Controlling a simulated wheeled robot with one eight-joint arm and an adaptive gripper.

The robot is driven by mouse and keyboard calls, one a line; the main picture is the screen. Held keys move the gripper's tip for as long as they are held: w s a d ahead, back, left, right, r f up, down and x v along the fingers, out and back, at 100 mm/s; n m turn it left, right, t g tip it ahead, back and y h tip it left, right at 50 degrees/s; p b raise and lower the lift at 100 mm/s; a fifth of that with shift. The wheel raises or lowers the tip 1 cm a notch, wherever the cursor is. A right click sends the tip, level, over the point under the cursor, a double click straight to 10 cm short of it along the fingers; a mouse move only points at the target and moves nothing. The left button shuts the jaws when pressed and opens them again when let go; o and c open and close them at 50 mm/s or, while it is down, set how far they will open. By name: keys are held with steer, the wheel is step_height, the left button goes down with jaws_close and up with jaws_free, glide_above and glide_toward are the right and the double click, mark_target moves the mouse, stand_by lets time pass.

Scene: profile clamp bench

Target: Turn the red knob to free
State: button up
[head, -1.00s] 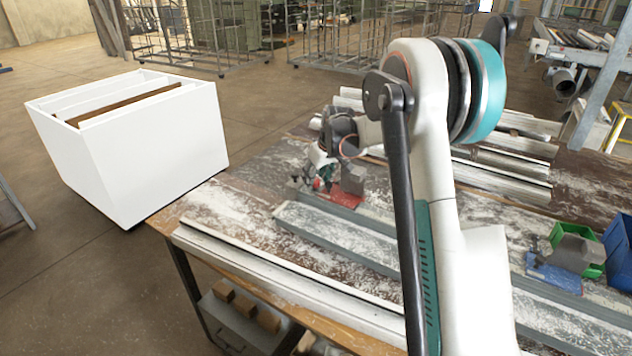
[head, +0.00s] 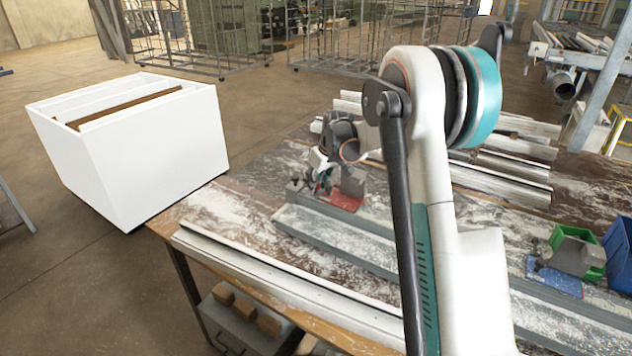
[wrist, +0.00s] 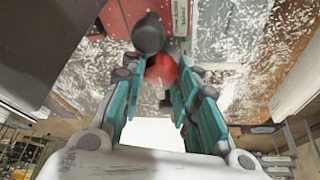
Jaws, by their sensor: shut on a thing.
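The red knob (wrist: 162,68) sits between the tips of my gripper's teal fingers (wrist: 160,88) in the wrist view. My gripper is shut on it. A dark grey round part (wrist: 148,34) is right beside the knob and hides some of it. The red clamp base (head: 342,199) lies on the bench in the head view, with my gripper (head: 322,184) low over its left end. There the knob is largely hidden by my wrist. I cannot read any free or locked marking.
A long grey rail (head: 335,240) runs along the bench in front of the clamp. A blue-based clamp (head: 553,277), a green bin (head: 592,258) and a blue bin (head: 620,240) stand at the right. Metal profiles (head: 500,180) lie behind. A white bin (head: 150,150) stands left of the bench.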

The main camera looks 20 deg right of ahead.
steer(key=n+y, duration=0.1)
steer(key=n, duration=0.1)
steer(key=n+g+p, duration=0.1)
steer(key=n, duration=0.2)
steer(key=shift+w+d+n+y, duration=0.1)
steer(key=shift+d+n+y, duration=0.1)
steer(key=shift+n+y, duration=0.15)
steer(key=n+g, duration=0.1)
steer(key=n, duration=0.1)
steer(key=n+y+p, duration=0.1)
steer(key=n, duration=0.2)
steer(key=shift+w+g+p, duration=0.1)
steer(key=shift+g+p, duration=0.2)
steer(key=shift+g, duration=0.1)
steer(key=shift+n, duration=0.35)
steer(key=shift+y, duration=0.25)
steer(key=o, duration=1)
steer(key=shift+o, duration=0.2)
steer(key=v, duration=1.2)
